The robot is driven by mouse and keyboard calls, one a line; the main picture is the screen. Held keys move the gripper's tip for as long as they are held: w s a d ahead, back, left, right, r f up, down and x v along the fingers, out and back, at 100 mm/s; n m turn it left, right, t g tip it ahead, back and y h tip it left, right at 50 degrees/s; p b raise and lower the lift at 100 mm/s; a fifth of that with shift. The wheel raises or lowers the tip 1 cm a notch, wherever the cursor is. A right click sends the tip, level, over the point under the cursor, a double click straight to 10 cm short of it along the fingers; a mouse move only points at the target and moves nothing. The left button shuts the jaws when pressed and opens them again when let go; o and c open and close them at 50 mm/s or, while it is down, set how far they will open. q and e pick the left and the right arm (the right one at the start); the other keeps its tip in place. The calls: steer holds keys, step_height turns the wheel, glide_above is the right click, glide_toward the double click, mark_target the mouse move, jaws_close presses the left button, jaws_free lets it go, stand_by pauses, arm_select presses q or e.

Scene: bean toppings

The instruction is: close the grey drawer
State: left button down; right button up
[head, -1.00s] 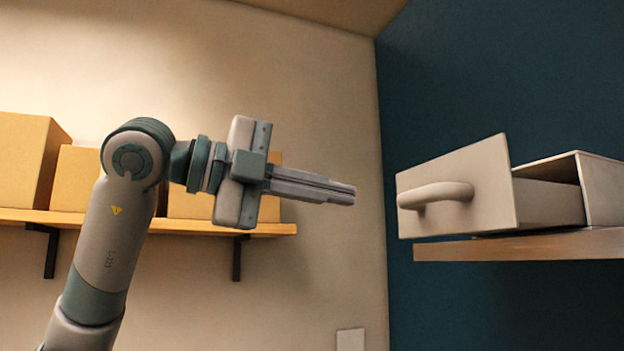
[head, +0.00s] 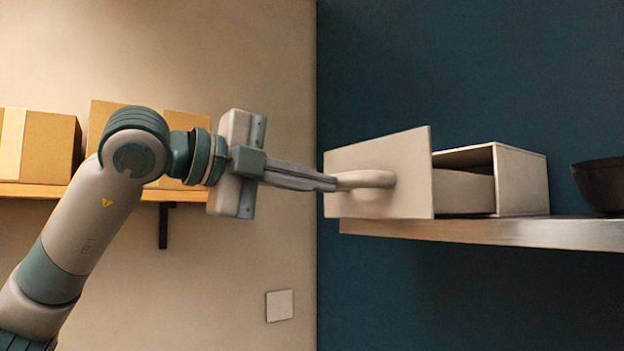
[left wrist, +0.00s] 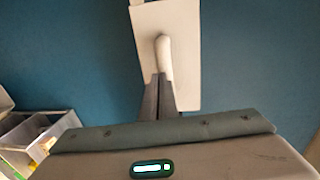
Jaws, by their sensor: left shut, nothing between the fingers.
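The grey drawer (head: 400,200) is partly pulled out of its grey housing (head: 522,180), which stands on a shelf against the dark blue wall. Its front carries a curved handle (head: 366,180). My left gripper (head: 332,184) is shut and empty, its fingertips right at the handle's near end in the head view; I cannot tell whether they touch. In the left wrist view the drawer front (left wrist: 182,62) is straight ahead, with the handle (left wrist: 163,58) just beyond the fingertips (left wrist: 160,78). My right gripper is out of view.
The shelf (head: 500,233) under the housing has a free front edge. A dark bowl (head: 602,186) stands on it at the right. Cardboard boxes (head: 50,147) sit on a wooden shelf (head: 185,195) behind my left arm. The space below the drawer is clear.

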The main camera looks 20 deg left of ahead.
arm_select(q)
steer(key=b+x, duration=0.1)
steer(key=x, duration=0.5)
steer(key=r+b+x, duration=0.1)
steer(key=x, duration=0.5)
steer(key=r+b+x, duration=0.1)
steer(key=b+x, duration=0.1)
steer(key=x, duration=0.4)
steer(key=shift+w+d+r, duration=0.15)
steer(key=shift+w+d, duration=0.15)
steer(key=shift+a+r, duration=0.1)
